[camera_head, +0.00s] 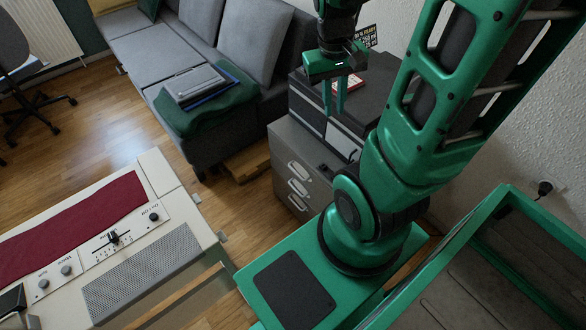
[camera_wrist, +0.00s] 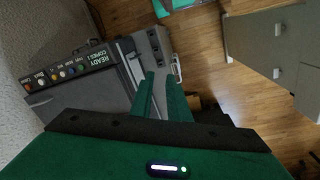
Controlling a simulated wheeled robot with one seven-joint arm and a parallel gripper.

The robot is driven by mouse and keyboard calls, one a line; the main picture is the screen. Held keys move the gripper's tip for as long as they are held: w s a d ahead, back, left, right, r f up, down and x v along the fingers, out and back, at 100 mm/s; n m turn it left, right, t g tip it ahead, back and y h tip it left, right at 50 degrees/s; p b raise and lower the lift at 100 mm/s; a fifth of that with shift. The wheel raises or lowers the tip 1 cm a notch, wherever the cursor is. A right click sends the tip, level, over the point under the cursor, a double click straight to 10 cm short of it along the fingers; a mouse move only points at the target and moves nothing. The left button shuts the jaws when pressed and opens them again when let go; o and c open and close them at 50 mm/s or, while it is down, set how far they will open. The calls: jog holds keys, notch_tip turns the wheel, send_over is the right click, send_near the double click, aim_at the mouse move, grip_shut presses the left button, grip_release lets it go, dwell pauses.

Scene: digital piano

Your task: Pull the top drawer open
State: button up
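A grey drawer cabinet (camera_head: 283,150) stands on the floor by the wall, with three light handles on its front. The top drawer (camera_head: 286,158) appears shut, with its handle (camera_head: 299,171) uppermost. A light handle also shows in the wrist view (camera_wrist: 177,68), just beyond my fingers; which drawer it belongs to is hard to tell there. My gripper (camera_head: 336,104) hangs above the cabinet, in front of the dark printer on it. Its two green fingers point down in the head view, apart and empty. The wrist view shows them apart too (camera_wrist: 163,82). Neither finger visibly touches the handle.
A digital piano (camera_head: 150,270) fills the lower left. Open wooden floor (camera_head: 215,190) lies before the cabinet.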

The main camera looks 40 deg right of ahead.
jog(key=w+f+n, duration=0.2)
jog(key=w+f, duration=0.7)
jog(key=f, duration=0.3)
jog(key=n, duration=0.3)
send_near(295, 172)
notch_tip(295, 172, down, 7)
jog(key=d, duration=0.1)
jog(key=shift+s+h, duration=0.15)
jog(key=shift+h, duration=0.15)
jog(key=shift+c, duration=0.5)
grip_shut()
